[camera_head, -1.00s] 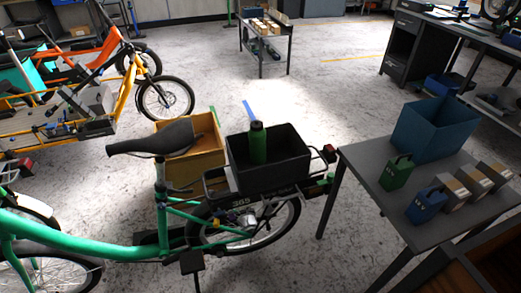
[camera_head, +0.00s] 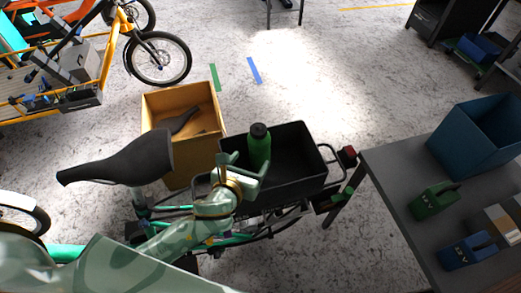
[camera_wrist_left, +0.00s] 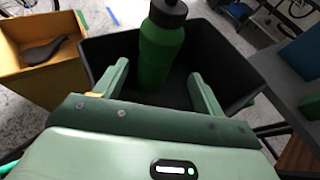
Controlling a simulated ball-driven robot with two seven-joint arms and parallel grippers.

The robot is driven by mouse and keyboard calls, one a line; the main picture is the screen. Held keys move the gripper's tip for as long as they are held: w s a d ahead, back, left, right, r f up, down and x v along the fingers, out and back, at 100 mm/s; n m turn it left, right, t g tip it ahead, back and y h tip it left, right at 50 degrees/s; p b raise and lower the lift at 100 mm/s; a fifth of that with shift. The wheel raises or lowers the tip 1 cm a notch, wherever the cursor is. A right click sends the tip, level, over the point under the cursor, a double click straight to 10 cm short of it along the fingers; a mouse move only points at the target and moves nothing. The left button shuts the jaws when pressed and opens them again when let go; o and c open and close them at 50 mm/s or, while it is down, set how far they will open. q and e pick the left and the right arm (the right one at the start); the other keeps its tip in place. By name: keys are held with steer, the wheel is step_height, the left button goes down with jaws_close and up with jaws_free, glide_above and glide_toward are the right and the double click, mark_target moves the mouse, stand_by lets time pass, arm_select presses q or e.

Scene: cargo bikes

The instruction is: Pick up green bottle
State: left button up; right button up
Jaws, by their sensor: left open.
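The green bottle (camera_head: 259,148) with a black cap stands upright in the black crate (camera_head: 300,185) on the rear rack of the green bike. My left gripper (camera_head: 247,168) is at the near left side of the crate, close in front of the bottle. In the left wrist view, the bottle (camera_wrist_left: 161,50) stands beyond and between the two spread fingers of my left gripper (camera_wrist_left: 157,80). The fingers are open and hold nothing. The bottle's lower part is partly hidden by the crate wall and gripper in the head view. My right gripper is not in view.
A yellow-brown box (camera_head: 182,103) holding a dark saddle stands behind the bike's black saddle (camera_head: 120,160). A grey table (camera_head: 405,205) at right bears a blue bin (camera_head: 480,135), a green box (camera_head: 434,200) and a blue box (camera_head: 467,250). Open floor lies behind the crate.

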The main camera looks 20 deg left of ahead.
mark_target(255, 152)
arm_select(q)
steer(key=shift+x, duration=0.95)
steer(key=shift+w+a+f+b, duration=0.1)
steer(key=shift+w+f+b, duration=0.1)
steer(key=shift+w+b, duration=0.2)
steer(key=b+x, duration=0.2)
steer(key=x, duration=0.2)
steer(key=shift+a, duration=0.1)
steer(key=shift+w, duration=0.5)
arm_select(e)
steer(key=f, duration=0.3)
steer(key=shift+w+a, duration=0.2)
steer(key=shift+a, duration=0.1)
arm_select(q)
steer(key=shift+r, duration=0.1)
steer(key=c, duration=0.8)
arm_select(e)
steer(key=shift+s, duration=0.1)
